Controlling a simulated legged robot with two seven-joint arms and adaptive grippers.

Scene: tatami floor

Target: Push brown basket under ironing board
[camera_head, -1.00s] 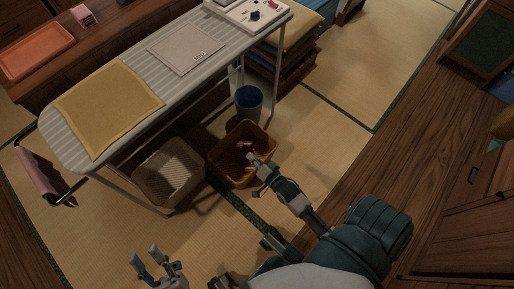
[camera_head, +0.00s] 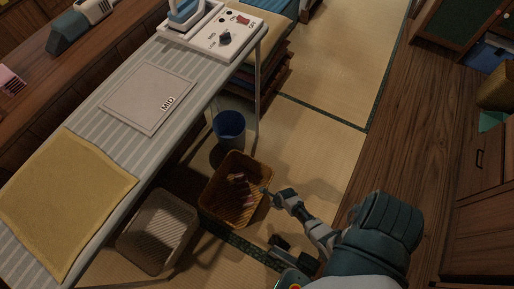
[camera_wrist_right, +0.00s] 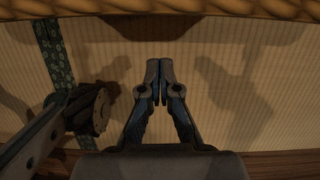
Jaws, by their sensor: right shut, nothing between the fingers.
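The brown basket (camera_head: 222,216) stands upright on the tatami beside the ironing board's right edge, with reddish items inside. The ironing board (camera_head: 112,137) has a striped top and runs diagonally across the left of the head view. My right gripper (camera_head: 267,191) is at the basket's right side, shut and empty. In the right wrist view my right gripper (camera_wrist_right: 160,65) has its fingertips together, pointing toward the basket's woven rim (camera_wrist_right: 160,8) at the top edge. I cannot tell whether it touches the basket. My left gripper is out of view.
A pale basket (camera_head: 133,242) stands left of the brown one, and a blue bin (camera_head: 229,128) stands behind it. A yellow cloth (camera_head: 65,205) and a grey pad (camera_head: 150,98) lie on the board. Open tatami (camera_head: 325,165) lies to the right.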

